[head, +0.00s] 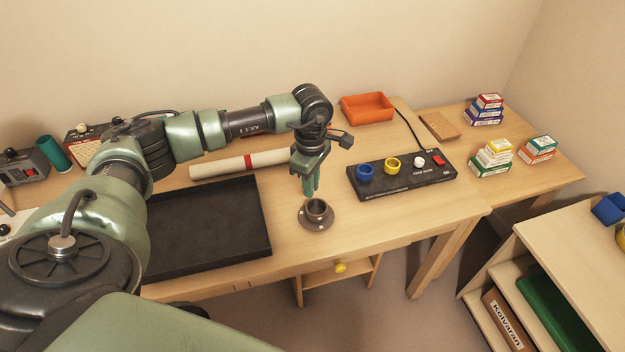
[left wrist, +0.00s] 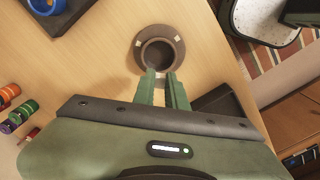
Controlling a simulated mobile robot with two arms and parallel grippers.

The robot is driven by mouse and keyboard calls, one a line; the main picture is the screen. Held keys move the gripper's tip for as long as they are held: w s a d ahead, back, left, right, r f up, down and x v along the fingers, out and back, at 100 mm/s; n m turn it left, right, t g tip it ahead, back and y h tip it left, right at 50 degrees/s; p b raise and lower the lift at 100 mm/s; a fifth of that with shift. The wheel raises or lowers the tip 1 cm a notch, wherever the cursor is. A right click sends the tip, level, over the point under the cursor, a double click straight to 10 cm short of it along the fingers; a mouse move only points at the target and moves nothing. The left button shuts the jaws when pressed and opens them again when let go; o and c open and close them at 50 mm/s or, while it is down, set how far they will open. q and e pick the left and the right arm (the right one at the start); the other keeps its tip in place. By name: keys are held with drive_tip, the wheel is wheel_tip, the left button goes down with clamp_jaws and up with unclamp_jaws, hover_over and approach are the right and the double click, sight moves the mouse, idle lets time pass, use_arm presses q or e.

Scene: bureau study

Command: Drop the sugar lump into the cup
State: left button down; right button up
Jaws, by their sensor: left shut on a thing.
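The dark brown cup (head: 319,207) stands upright on a round brown saucer (head: 308,225) near the table's front edge. In the left wrist view the open mouth of the cup (left wrist: 158,54) faces me, and small pale marks show on the saucer (left wrist: 143,35). My left gripper (head: 309,193) points down just above and slightly behind the cup. Its fingers are nearly together in the left wrist view (left wrist: 164,76), at the cup's near rim. A small pale piece, the sugar lump (left wrist: 161,82), shows between them; the fingers hide most of it. My right gripper is not in view.
A black tray (head: 215,262) lies left of the cup. A black switch box (head: 400,186) with blue and yellow rings stands to the right. A pale roll with a red band (head: 222,166) and an orange bin (head: 368,105) are behind. Bare tabletop surrounds the saucer.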

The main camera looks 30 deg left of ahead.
use_arm(q)
wheel_tip(320, 180, down, 5)
drive_tip(key=shift+f+b, duration=0.1)
drive_tip(key=shift+b, duration=1.15)
drive_tip(key=c, duration=1.4)
unclamp_jaws()
drive_tip(key=shift+o, duration=0.2)
wheel_tip(320, 180, up, 8)
drive_tip(key=shift+b, duration=0.6)
